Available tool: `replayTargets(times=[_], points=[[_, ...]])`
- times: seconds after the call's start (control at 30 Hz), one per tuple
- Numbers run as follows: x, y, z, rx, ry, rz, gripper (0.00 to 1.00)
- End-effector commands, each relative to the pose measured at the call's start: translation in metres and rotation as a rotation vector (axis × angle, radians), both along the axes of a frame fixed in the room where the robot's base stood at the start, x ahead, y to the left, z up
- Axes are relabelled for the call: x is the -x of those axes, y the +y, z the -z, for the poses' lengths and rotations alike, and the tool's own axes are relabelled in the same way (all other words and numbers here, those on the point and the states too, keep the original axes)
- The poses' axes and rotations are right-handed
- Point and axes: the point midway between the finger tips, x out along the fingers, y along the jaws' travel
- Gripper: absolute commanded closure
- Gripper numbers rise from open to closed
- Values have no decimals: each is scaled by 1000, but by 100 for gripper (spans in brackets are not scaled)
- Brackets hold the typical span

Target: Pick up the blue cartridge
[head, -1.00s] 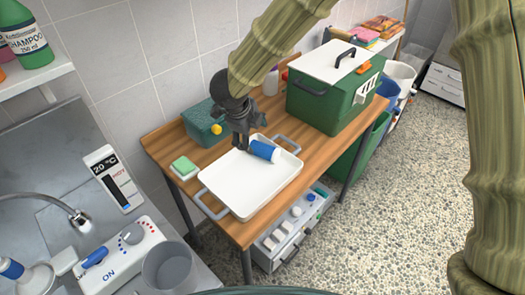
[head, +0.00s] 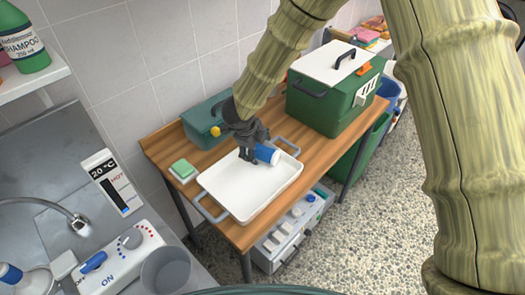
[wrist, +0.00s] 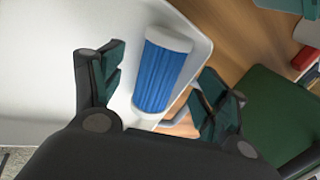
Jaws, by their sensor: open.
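The blue cartridge (head: 268,154), a blue ribbed cylinder with white ends, lies on its side in the white tray (head: 240,190), near the tray's far edge. In the wrist view the cartridge (wrist: 160,72) shows between the two fingers of my gripper (wrist: 160,85). The fingers stand apart, with a gap on both sides of the cartridge. In the head view my gripper (head: 250,155) is over the tray and hides the cartridge's left end. I cannot tell how far above the tray the fingertips are.
The tray stands on a wooden table (head: 160,150). A teal box (head: 200,125) is behind it, a green sponge (head: 183,169) at its left, and a large green box with a white lid (head: 330,95) at the back right. A sink counter (head: 60,150) is at the left.

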Motion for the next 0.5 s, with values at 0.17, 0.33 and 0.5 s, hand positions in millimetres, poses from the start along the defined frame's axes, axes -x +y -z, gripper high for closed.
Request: replayTargets(times=[0.17, 0.33, 0.5], points=[[-8, -4, 18, 1, 1, -1, 26], [-10, -5, 24, -1, 0, 0, 26], [-10, -5, 24, -1, 0, 0, 26]])
